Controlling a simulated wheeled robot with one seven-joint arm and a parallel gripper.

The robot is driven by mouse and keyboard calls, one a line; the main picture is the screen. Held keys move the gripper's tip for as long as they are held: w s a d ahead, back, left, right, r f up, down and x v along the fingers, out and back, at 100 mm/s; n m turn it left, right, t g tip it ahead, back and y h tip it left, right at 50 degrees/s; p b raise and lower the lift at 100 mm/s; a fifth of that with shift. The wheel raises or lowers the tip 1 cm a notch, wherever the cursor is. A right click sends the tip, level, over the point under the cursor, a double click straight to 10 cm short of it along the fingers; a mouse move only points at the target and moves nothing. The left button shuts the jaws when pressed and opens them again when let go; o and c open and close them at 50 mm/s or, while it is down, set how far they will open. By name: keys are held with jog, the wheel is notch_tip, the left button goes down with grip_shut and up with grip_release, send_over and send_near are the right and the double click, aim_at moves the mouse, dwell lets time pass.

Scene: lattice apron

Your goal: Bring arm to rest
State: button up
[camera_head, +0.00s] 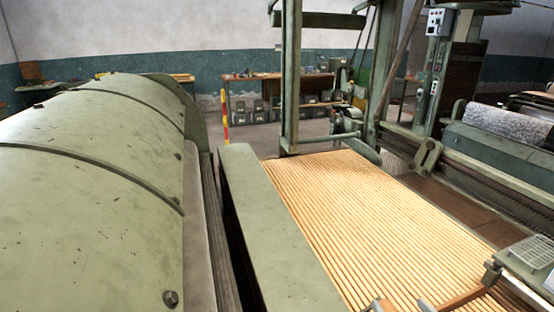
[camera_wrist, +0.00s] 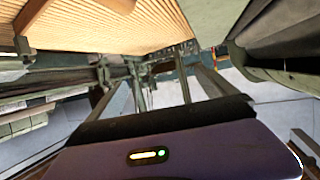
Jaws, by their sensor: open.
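Two small tips of my gripper (camera_head: 402,306) show at the bottom edge of the head view, over the near end of the slatted lattice apron (camera_head: 350,215). They stand apart, with nothing visible between them; the rest of the arm is mostly out of this view. The apron is pale wooden slats, flat between green machine sides. In the wrist view, the apron's slats (camera_wrist: 100,25) fill the upper left. A dark purple housing with a small lit indicator, which seems to be mine, covers the bottom of that view. I cannot tell the distance from the tips to the slats.
A large green curved cover (camera_head: 85,170) fills the left. A long green side panel (camera_head: 270,235) borders the apron. A green upright post (camera_head: 290,85) stands at the apron's far end. A workbench (camera_head: 275,88) is at the back; a grey roll (camera_head: 505,122) lies at right.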

jog(key=s+a+r, duration=0.2)
jog(key=s+a, duration=0.1)
jog(key=s, duration=1)
jog(key=s+a+r, duration=0.2)
jog(key=s+a, duration=0.1)
jog(key=s, duration=1.1)
jog(key=s+a+r, duration=0.2)
jog(key=s+a, duration=0.1)
jog(key=s, duration=1)
jog(key=shift+s+a+r+t, duration=0.2)
jog(key=shift+a+r+t, duration=0.1)
jog(key=shift+t, duration=0.1)
